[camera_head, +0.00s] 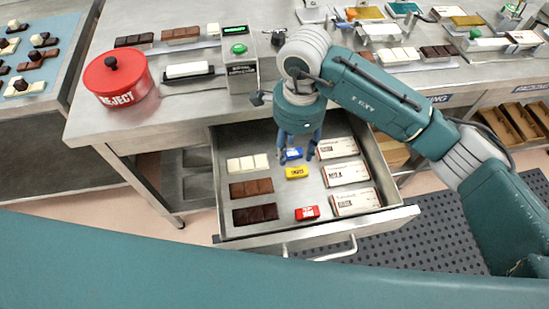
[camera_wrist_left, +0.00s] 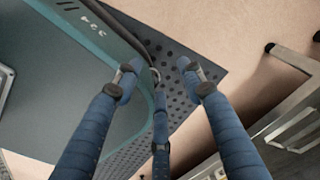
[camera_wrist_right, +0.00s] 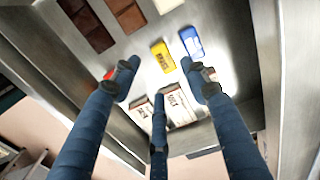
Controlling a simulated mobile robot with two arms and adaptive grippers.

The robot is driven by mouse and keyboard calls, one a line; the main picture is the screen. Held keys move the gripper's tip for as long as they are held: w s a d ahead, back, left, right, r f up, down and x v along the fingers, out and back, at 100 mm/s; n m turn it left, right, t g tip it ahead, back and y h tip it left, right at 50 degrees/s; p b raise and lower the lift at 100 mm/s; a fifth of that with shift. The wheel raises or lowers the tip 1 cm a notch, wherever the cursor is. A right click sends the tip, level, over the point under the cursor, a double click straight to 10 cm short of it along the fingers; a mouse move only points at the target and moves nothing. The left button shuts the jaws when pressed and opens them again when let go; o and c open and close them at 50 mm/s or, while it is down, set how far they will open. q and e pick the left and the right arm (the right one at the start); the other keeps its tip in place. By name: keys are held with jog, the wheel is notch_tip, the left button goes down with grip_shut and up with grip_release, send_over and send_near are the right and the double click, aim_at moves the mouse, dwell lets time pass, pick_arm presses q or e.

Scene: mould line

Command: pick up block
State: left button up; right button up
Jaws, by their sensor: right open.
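A small blue block (camera_head: 292,154) lies at the back of the open drawer's middle column, partly behind my right gripper. A yellow block (camera_head: 297,172) lies in front of it, and a red block (camera_head: 307,213) near the drawer's front. My right gripper (camera_head: 299,143) points down over the back of the drawer, open and empty. In the right wrist view the blue block (camera_wrist_right: 191,43) and yellow block (camera_wrist_right: 162,56) show beyond its spread fingers; the red one is mostly hidden behind a finger. My left gripper (camera_wrist_left: 158,80) is open and empty, away from the drawer.
The drawer (camera_head: 240,242) also holds white, brown and dark chocolate bars (camera_head: 248,163) at left and several labelled boxes (camera_head: 345,174) at right.

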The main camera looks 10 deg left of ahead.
aim_at(298, 173)
jog(key=shift+s+d+f, duration=0.2)
jog(key=shift+d+f, duration=0.05)
jog(key=shift+f, duration=0.3)
jog(key=shift+s+d+f, duration=0.2)
jog(key=shift+d+f, duration=0.05)
jog(key=shift+f, duration=0.25)
jog(key=f, duration=0.1)
jog(key=f+p, duration=0.1)
jog(key=f, duration=0.1)
jog(key=shift+d, duration=0.3)
jog(key=shift+w+a+f, duration=0.1)
jog(key=shift+w+f, duration=0.05)
jog(key=shift+f, duration=0.15)
jog(key=f+p, duration=0.1)
jog(key=f, duration=0.2)
jog(key=shift+w+d+f+p, duration=0.1)
jog(key=shift+d+f+p, duration=0.15)
jog(key=shift+p, duration=0.1)
jog(key=shift+f, duration=0.6)
jog(key=shift+w+a, duration=0.1)
jog(key=shift+c, duration=1.3)
pick_arm(q)
jog(key=d+r, duration=0.1)
jog(key=d, duration=0.1)
jog(key=s+d+r, duration=0.1)
jog(key=d+r, duration=0.1)
jog(key=shift+s+d+r, duration=0.1)
jog(key=shift+s, duration=0.1)
pick_arm(e)
jog(key=c, duration=0.6)
